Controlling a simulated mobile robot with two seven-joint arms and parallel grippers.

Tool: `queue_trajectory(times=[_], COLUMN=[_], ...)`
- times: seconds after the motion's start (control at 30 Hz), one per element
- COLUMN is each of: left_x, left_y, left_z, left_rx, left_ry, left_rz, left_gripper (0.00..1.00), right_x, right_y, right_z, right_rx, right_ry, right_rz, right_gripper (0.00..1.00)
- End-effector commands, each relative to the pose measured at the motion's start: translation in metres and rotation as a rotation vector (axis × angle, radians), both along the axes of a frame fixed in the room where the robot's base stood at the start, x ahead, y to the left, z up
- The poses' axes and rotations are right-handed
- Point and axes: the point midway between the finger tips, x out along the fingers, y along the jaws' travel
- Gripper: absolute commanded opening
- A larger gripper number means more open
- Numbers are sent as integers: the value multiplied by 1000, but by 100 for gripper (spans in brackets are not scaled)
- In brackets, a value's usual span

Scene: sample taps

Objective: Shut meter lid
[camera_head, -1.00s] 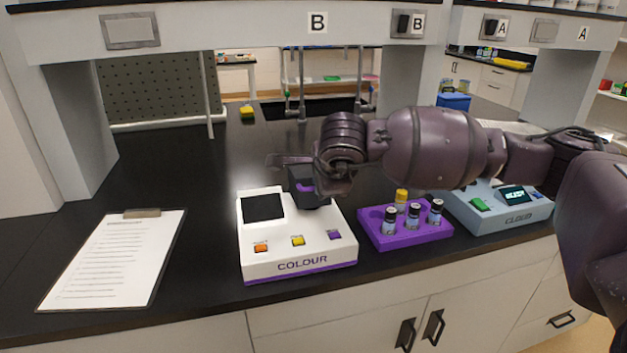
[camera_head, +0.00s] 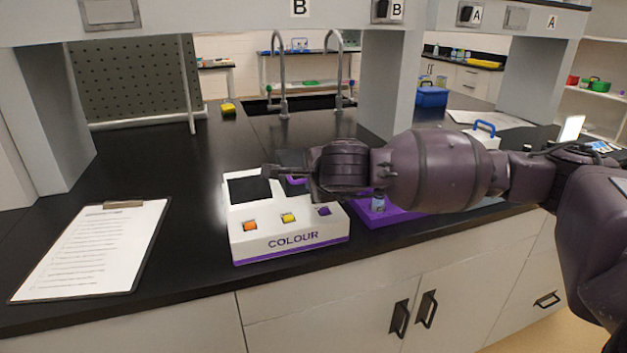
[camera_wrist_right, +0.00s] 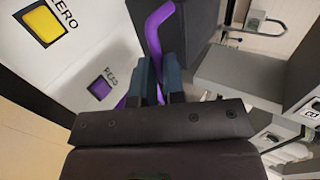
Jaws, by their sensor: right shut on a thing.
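The white COLOUR meter (camera_head: 288,240) stands on the black bench in the head view, with a dark screen and orange, yellow and purple buttons. Its dark lid (camera_head: 291,157) shows behind my right gripper (camera_head: 280,173), with a purple handle (camera_head: 297,181). In the right wrist view, my right gripper (camera_wrist_right: 157,78) is shut on the purple handle (camera_wrist_right: 153,32), and the dark lid (camera_wrist_right: 192,30) is beside it. My wrist hides much of the lid in the head view, so I cannot tell its exact angle. My left gripper is not in view.
A purple vial rack (camera_head: 385,216) is right of the meter, partly behind my right arm. A clipboard (camera_head: 95,250) lies to the left. Bare bench is between clipboard and meter. Sink taps (camera_head: 283,85) stand behind.

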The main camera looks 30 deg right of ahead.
Motion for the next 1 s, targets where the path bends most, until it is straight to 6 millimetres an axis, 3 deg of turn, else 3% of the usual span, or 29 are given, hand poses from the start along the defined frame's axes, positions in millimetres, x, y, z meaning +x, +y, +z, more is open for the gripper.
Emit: queue_trajectory(times=[0.03,0.23,0.27,0.4,1.0], left_x=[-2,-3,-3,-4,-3], left_y=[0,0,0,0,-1], left_z=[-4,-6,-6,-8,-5], left_rx=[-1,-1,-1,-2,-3], left_ry=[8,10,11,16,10], left_rz=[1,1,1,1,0], left_gripper=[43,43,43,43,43], right_x=[-6,-6,-6,-6,-8], right_y=[2,3,3,3,2], right_z=[-24,-25,-25,-25,-19], right_rx=[8,9,9,8,5], right_ry=[51,52,52,53,47], right_rz=[1,2,2,2,0], right_gripper=[0,0,13,35,36])
